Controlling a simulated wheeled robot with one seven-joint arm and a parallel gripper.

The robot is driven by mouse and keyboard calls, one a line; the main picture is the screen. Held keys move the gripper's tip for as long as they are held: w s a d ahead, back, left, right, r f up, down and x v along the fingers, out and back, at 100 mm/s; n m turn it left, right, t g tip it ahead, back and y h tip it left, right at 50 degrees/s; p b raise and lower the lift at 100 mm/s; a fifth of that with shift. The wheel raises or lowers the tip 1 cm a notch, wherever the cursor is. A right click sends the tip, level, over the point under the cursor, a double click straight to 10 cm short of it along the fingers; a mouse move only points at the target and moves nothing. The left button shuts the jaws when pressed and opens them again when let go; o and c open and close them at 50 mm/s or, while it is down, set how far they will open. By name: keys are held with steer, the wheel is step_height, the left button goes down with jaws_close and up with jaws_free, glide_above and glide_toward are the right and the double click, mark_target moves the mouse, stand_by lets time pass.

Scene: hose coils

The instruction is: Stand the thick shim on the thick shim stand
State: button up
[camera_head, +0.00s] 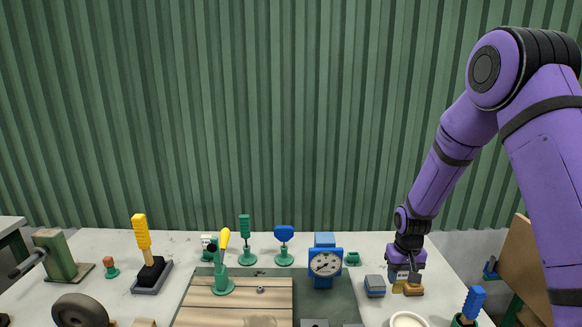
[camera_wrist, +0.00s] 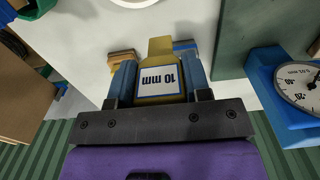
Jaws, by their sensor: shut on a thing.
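My gripper (camera_head: 404,270) is at the right of the table, pointing down. In the wrist view its two blue fingers (camera_wrist: 160,82) are shut on a yellow block with a white label reading "10 mm", which I take as the thick shim (camera_wrist: 160,50). The shim also shows as a small yellow piece (camera_head: 397,287) under the gripper in the head view. I cannot tell whether its lower end touches anything. I cannot tell for certain which thing is the thick shim stand.
A brown block (camera_head: 414,290) and a grey-blue block (camera_head: 375,286) sit close beside the gripper. A blue dial gauge (camera_head: 326,263) stands to the left. A white bowl (camera_head: 407,320) is in front. Several tools on green bases stand further left, around a wooden board (camera_head: 205,305).

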step_height(320, 180, down, 4)
steer(key=shift+f, duration=0.15)
stand_by(0.3)
